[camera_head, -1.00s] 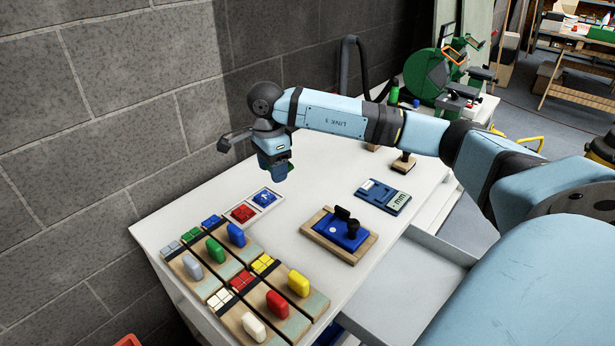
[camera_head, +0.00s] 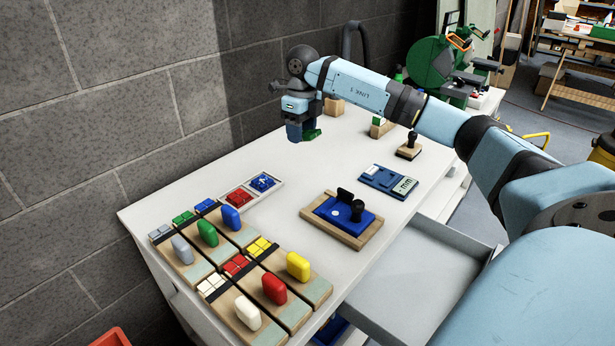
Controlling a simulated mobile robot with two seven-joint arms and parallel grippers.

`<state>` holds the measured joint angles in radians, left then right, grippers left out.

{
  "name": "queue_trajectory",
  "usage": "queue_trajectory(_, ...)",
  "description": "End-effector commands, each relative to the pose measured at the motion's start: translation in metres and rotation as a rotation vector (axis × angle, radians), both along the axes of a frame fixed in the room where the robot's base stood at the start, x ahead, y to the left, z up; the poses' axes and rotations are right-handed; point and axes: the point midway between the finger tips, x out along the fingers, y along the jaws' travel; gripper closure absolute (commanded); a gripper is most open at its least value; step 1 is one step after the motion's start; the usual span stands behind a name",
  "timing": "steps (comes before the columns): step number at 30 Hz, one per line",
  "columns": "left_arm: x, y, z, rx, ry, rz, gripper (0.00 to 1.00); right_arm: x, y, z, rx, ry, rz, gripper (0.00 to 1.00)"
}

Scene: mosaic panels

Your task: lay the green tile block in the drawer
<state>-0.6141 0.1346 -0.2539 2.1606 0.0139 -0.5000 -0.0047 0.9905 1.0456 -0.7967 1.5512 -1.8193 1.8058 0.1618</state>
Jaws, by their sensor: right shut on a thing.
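My right gripper (camera_head: 300,134) is over the far left part of the white table, with its jaws pointing down. It is shut on a green block (camera_head: 312,135), which is mostly hidden behind the jaws; only a green edge shows. I cannot tell whether the block touches the table. The grey drawer (camera_head: 425,265) is pulled out from the table's right side, and the part of its inside that shows is empty. My own arm covers some of its right side. My left gripper is not in view.
Wooden panels with tiles and coloured upright pieces (camera_head: 207,232) fill the near left of the table (camera_head: 300,185). A blue-topped wooden tool (camera_head: 341,216), a blue gauge (camera_head: 388,181), a stamp (camera_head: 409,148) and a tray with red and blue tiles (camera_head: 251,193) stand farther back.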

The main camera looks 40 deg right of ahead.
Motion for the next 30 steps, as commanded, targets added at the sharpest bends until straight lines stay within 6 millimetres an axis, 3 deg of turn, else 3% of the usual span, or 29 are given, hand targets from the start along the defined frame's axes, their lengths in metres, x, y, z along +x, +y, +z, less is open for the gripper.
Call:
queue_trajectory(5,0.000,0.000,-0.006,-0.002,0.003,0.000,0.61,-0.001,0.000,-0.025,0.000,0.004,0.001,0.72)
queue_trajectory(21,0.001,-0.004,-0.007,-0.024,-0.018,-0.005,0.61,-0.001,0.000,-0.162,0.000,0.004,0.002,0.72)
queue_trajectory(30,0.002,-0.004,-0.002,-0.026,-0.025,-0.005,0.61,0.000,0.000,-0.193,0.001,0.001,0.002,0.72)
